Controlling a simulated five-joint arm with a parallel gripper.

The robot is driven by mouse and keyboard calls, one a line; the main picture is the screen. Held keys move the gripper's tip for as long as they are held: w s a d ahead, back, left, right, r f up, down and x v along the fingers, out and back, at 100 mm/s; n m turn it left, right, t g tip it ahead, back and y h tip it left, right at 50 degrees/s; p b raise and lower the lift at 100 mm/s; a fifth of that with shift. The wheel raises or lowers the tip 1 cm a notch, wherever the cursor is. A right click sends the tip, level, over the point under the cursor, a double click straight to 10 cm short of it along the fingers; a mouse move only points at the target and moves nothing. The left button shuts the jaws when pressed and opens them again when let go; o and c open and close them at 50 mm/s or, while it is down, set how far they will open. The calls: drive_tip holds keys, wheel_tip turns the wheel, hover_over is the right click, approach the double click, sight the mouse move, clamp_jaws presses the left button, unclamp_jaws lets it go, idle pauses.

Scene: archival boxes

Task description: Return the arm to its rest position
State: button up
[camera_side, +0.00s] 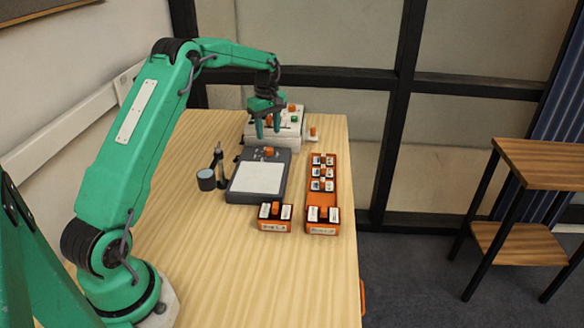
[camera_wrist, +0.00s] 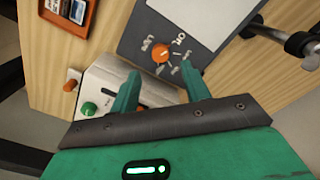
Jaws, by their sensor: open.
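My green arm rises from its base at the lower left and reaches over the wooden table in the side view. My gripper (camera_side: 267,128) points down at the table's far end, above the edge between the grey panel device and the white box. It is open, with nothing between its fingers. In the wrist view my gripper (camera_wrist: 166,88) shows two green fingers spread apart over the white box and the grey device. Whether the fingertips touch anything cannot be told.
A white box with knobs (camera_side: 289,137) stands at the far end. The grey device (camera_side: 241,191) has a light panel. An orange tray (camera_side: 313,197) holds small boxes; an orange-and-black box (camera_side: 275,226) stands left of its near end. A dark cylinder (camera_side: 206,180) stands left. The near table is clear.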

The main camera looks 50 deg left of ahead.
drive_tip(key=shift+r, duration=0.85)
drive_tip(key=s+d+r+m+t, duration=0.3)
drive_tip(key=s+d+r+m, duration=0.65)
drive_tip(key=d+r, duration=0.6)
drive_tip(key=s+d+f+m+t, duration=0.1)
drive_tip(key=s+d+m, duration=0.3)
drive_tip(key=s, duration=0.6)
drive_tip(key=s+d+f+m+t, duration=0.1)
drive_tip(key=s+d+m, duration=0.3)
drive_tip(key=s, duration=0.7)
drive_tip(key=shift+d+f+t, duration=0.3)
drive_tip(key=shift+d+f, duration=0.25)
drive_tip(key=shift+d, duration=0.8)
